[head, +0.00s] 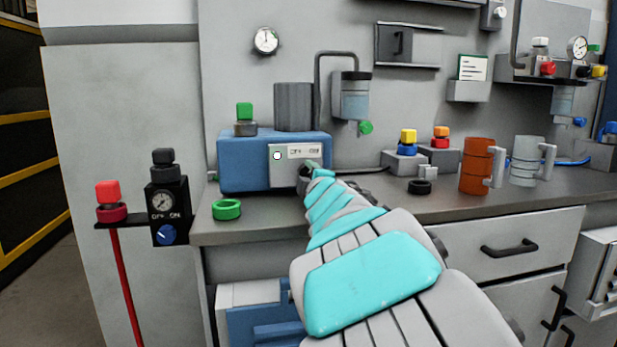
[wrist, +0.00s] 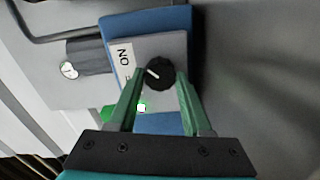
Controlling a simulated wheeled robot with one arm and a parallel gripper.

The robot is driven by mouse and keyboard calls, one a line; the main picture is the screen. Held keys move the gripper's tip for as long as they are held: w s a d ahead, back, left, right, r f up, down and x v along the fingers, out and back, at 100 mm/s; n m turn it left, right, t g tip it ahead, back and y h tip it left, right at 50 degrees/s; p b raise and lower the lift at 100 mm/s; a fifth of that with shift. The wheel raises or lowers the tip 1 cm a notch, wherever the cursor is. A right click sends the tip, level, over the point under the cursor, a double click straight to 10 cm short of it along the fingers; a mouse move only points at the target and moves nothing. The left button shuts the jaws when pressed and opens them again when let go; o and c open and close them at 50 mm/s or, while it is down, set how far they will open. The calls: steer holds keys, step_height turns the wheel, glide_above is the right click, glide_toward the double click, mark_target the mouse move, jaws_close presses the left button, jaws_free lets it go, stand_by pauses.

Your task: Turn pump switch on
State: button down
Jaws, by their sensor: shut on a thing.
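The pump is a blue box (head: 240,172) on the bench in the head view, with a grey front panel (head: 283,176) and an "OFF – ON" style label. Its switch is a round black knob (wrist: 160,71) with a white pointer line, seen in the wrist view beside the "ON" lettering (wrist: 124,57). The pointer slants toward the label side, up and left in that view. My gripper (wrist: 160,80) has its green fingers on either side of the knob, shut on it. In the head view my gripper (head: 312,169) largely hides the knob.
A small round lamp (head: 277,156) on the panel looks pale with a green edge. A green ring (head: 227,209) lies in front of the pump. Left stands a black box (head: 167,208) with a gauge and a blue knob. An orange mug (head: 475,167) stands right.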

steer(key=shift+f, duration=0.1)
steer(key=shift+c, duration=1.7)
jaws_free()
